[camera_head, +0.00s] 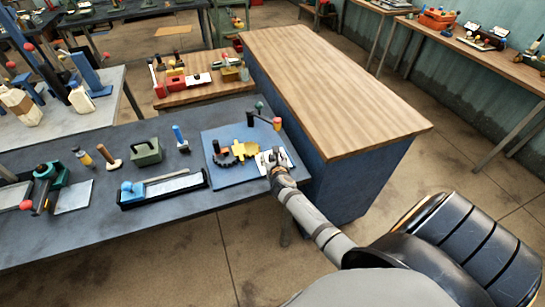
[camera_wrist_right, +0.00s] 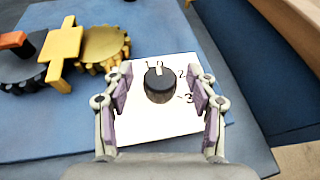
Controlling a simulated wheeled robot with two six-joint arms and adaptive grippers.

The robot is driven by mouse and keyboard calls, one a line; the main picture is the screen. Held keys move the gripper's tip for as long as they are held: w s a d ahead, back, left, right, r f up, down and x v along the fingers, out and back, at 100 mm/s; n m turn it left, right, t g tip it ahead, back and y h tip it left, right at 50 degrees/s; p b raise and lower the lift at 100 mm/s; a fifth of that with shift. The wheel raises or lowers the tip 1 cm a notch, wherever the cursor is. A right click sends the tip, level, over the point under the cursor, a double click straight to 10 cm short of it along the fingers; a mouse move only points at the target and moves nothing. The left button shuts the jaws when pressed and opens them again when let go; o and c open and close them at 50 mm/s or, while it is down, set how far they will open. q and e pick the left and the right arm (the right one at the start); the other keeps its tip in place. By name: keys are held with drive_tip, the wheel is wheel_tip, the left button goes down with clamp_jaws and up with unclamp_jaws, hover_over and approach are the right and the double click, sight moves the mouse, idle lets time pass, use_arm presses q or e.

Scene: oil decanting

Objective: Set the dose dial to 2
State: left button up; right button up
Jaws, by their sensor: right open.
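The dose dial (camera_wrist_right: 160,86) is a round black knob on a white square plate (camera_wrist_right: 148,130), which shows the marks 1, 2 and 3 around the knob. The knob's pale pointer line points up in the right wrist view, near a small mark like a 0, with the 2 to its right. My right gripper (camera_wrist_right: 160,92) is open, with one finger on each side of the knob and gaps between. In the head view my right gripper (camera_head: 272,163) is over the white plate and hides much of the dial. My left gripper is not in view.
The plate sits on a blue board (camera_head: 236,181) with a yellow gear (camera_head: 245,150) and a dark gear (camera_head: 222,158). An orange-topped lever (camera_head: 277,123) stands at its back corner. A wooden-topped blue cabinet (camera_head: 330,85) adjoins the dark table (camera_head: 115,225). A black tray (camera_head: 165,190) lies left.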

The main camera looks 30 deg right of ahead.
drive_tip(key=shift+w+d+f, duration=0.15)
drive_tip(key=shift+w+d, duration=0.05)
drive_tip(key=shift+w, duration=0.2)
drive_tip(key=shift+c, duration=0.4)
drive_tip(key=c, duration=1.1)
drive_tip(key=shift+a+f+m+g+h+b, duration=0.1)
drive_tip(key=shift+f+m+g+h+b, duration=0.1)
drive_tip(key=shift+m+g+h+b, duration=0.7)
drive_tip(key=m+g+h+b, duration=0.3)
drive_tip(key=m+g+h, duration=0.1)
drive_tip(key=m, duration=0.1)
drive_tip(key=shift+m+b, duration=0.3)
drive_tip(key=shift+b, duration=0.1)
drive_tip(key=m+g+h+b, duration=0.2)
drive_tip(key=m+g+b, duration=0.2)
drive_tip(key=g, duration=0.1)
drive_tip(key=shift+m, duration=0.3)
